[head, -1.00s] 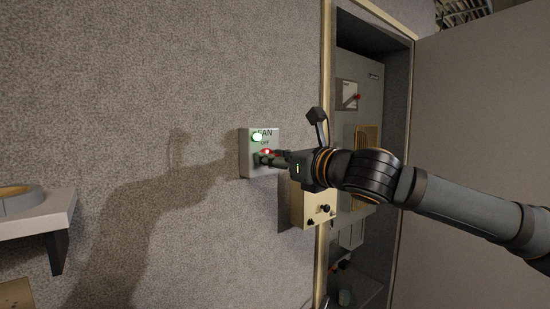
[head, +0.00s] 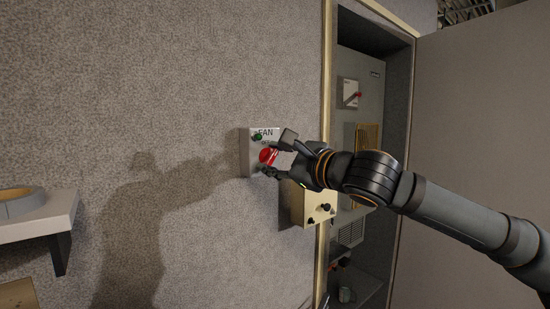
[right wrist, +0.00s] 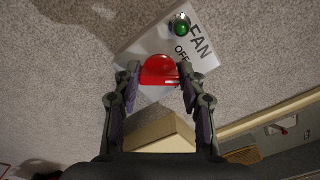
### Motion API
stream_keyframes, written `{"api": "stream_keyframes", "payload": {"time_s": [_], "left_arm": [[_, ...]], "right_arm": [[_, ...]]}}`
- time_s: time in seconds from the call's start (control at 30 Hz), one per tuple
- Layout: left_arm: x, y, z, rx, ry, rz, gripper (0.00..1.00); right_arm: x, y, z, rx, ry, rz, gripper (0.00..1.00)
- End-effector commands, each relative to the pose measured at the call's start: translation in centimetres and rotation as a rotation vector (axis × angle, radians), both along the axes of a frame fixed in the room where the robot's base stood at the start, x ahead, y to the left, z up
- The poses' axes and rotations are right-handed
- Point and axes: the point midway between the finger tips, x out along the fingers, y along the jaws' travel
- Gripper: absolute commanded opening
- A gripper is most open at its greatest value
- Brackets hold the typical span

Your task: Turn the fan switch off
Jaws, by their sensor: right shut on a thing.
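The fan switch is a pale box (head: 246,155) on the wall, lettered FAN, with OFF showing in the right wrist view. It carries a red knob (head: 266,155) and a green lamp (head: 257,137), which looks dark. The knob (right wrist: 159,68) and lamp (right wrist: 181,27) also show in the right wrist view, the knob just beside the word OFF. My right gripper (head: 276,156) reaches in from the right and is shut on the red knob, one fingertip on each side (right wrist: 160,74). The fingers hide part of the box. My left gripper is out of view.
A cream box with dark knobs (head: 325,212) is just below and right of the switch. An open cabinet (head: 375,115) with a red-tipped lever stands further right. A shelf (head: 40,222) juts from the left. The wall (head: 150,80) between is bare.

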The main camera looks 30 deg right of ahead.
Motion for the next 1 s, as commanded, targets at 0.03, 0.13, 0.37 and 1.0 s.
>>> {"api": "stream_keyframes", "payload": {"time_s": [0.03,0.13,0.37,1.0], "left_arm": [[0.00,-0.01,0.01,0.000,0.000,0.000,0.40],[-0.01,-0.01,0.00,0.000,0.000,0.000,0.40],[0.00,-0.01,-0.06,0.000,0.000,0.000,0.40],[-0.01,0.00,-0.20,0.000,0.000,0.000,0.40]], "right_arm": [[-0.01,0.04,0.03,-0.041,-0.005,0.001,0.10],[-0.01,0.06,-0.01,-0.135,-0.013,0.001,0.10],[-0.02,0.09,-0.11,-0.344,-0.028,0.000,0.10],[-0.01,0.12,-0.28,-0.665,-0.052,0.002,0.10]]}}
